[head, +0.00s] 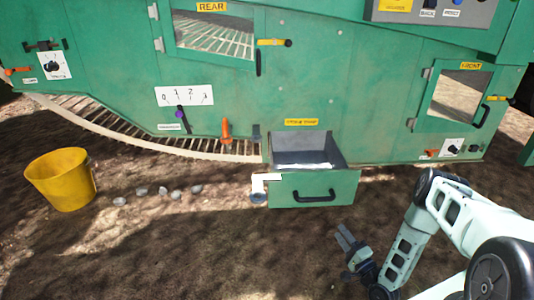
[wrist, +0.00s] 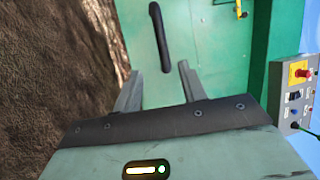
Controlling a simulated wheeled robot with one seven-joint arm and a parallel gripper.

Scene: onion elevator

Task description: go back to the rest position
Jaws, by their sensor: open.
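My gripper (head: 343,238) is low over the dirt, to the right of and nearer than the open drawer (head: 340,189) in the head view. Its fingers point up and left, apart from the drawer. In the wrist view my gripper (wrist: 158,88) has its two fingers spread with nothing between them. A black handle (wrist: 160,38) on a green panel shows beyond the fingertips; I cannot tell which handle it is. My arm folds in from the right of the head view.
The green machine (head: 110,60) spans the back. The drawer sticks out from its lower middle, with a black handle (head: 315,196). A yellow bucket (head: 62,180) stands at the left, with several grey stones (head: 160,190) beside it.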

